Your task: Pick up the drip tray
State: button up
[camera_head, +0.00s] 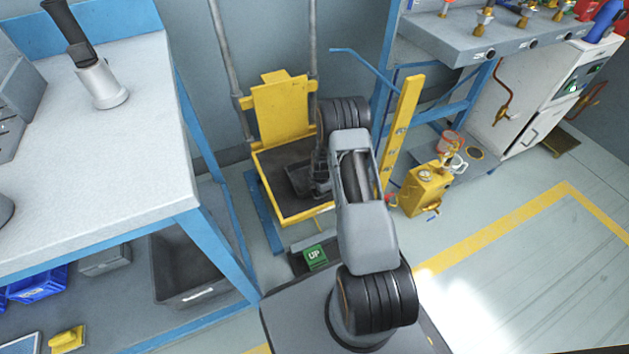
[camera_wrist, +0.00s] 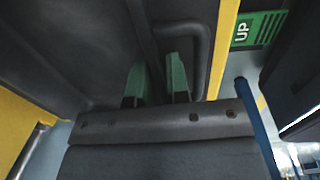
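The drip tray (camera_head: 298,178) is a dark, shallow tray lying on the black platform of the yellow lift. My arm hides its right part in the head view. My gripper (camera_head: 319,187) is down at the tray's right side. In the wrist view, the tray (camera_wrist: 180,25) shows as a dark shape with a raised, rounded rim. The two green-padded fingers of my gripper (camera_wrist: 156,82) point at this rim. They stand apart, with a dark strip of the rim seeming to run between them. I cannot tell whether they touch it.
The yellow lift (camera_head: 283,108) has a tall back plate and a raised platform edge close around the tray. A green UP pedal (camera_head: 315,256) sits in front. A workbench (camera_head: 140,170) stands left; a yellow can (camera_head: 428,188) stands right. Open floor lies at the lower right.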

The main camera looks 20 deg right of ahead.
grip_shut()
jog(key=shift+r, duration=0.2)
dwell(0.3)
